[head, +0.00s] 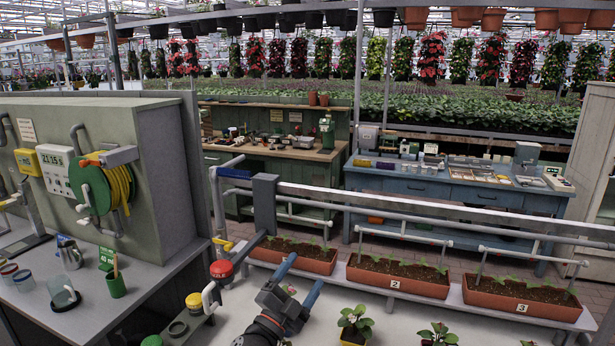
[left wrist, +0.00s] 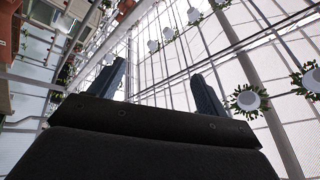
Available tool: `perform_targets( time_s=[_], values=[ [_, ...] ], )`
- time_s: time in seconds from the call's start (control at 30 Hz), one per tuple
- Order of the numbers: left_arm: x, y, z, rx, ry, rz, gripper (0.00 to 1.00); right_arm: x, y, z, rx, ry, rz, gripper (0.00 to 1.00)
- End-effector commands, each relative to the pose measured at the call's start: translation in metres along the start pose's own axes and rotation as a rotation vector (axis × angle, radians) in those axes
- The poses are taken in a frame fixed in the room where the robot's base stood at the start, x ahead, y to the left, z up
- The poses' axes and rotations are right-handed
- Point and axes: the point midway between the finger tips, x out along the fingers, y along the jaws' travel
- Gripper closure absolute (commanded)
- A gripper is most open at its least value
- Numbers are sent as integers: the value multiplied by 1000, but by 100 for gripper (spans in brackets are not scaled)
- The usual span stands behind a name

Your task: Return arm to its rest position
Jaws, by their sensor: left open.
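My left gripper (head: 298,282) is open, with nothing visible between its two blue-grey fingers. In the head view it is at the bottom centre, over the near white table, in front of the left planter. In the left wrist view the open fingers (left wrist: 158,85) point at the greenhouse roof frame and hanging plants, with empty space between them. My right gripper does not show in either view.
Rust-red planters (head: 397,277) with seedlings stand on a shelf behind the white table (head: 260,318). Potted plants (head: 355,325) are right of the gripper. A red knob (head: 221,269) and white pipes are close on its left. A grey counter (head: 130,300) is at far left.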

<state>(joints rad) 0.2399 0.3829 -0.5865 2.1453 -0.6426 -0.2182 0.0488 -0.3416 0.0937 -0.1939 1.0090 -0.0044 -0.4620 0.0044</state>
Motion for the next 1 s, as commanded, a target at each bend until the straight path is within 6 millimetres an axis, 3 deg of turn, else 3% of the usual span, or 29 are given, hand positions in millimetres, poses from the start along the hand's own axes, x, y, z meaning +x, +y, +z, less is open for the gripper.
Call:
perform_targets(
  time_s=[0.27,0.53,0.77,0.9,1.0],
  values=[
    [-78,22,62,-243,-412,2,24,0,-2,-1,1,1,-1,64],
    [-183,58,106,-457,-812,61,24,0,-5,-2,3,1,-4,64],
    [-290,93,116,-626,-1148,154,24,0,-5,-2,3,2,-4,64],
    [-356,112,107,-719,-1340,224,24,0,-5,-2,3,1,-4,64],
    [-391,120,99,-766,-1439,266,24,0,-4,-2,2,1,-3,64]
  ],
)
